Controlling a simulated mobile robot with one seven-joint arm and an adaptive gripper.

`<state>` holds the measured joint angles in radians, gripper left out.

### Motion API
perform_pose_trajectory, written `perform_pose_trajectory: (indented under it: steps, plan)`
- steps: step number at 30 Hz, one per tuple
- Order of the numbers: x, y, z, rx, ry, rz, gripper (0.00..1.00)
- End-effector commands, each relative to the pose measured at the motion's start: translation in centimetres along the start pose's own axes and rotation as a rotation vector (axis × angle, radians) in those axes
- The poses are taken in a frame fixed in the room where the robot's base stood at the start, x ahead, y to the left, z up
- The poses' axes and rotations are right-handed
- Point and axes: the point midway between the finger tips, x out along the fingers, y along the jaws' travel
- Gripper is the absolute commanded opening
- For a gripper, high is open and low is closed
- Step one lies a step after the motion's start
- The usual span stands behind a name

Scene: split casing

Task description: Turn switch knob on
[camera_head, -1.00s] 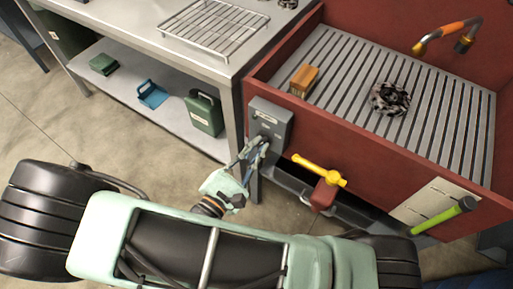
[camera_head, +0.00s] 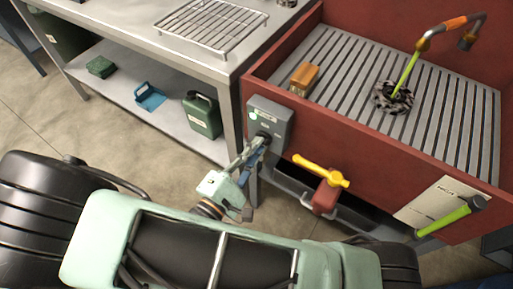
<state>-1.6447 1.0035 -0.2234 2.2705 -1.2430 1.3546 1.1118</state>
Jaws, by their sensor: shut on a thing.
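A grey switch box (camera_head: 270,122) is fixed to the left end of the red sink unit's front. A small green light (camera_head: 253,115) glows on its face. The dark switch knob (camera_head: 265,137) sits low on the box and is mostly hidden behind my fingers. My gripper (camera_head: 260,143) is at the box, its fingertips shut on the knob. The exact angle of the knob cannot be told. A yellow-green stream (camera_head: 405,73) runs from the orange-handled spout (camera_head: 456,27) down to a black and white part (camera_head: 393,97) on the grate.
A yellow-handled red valve (camera_head: 325,185) sticks out right of the box. A green-handled bar (camera_head: 448,216) juts out further right. A steel workbench leg (camera_head: 233,115) stands just left of the box. A wooden brush (camera_head: 304,79) lies on the slatted grate (camera_head: 350,70).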

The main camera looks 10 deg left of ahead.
Motion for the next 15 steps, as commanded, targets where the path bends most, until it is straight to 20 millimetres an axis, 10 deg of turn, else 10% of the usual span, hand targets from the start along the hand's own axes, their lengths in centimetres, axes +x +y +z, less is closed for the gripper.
perform_pose_trajectory:
  steps: [10, 15]
  plan:
    - [-0.06, -0.03, -0.04, 0.005, 0.002, -0.002, 0.00]
    - [-0.05, -0.02, -0.04, 0.004, 0.001, -0.002, 0.27]
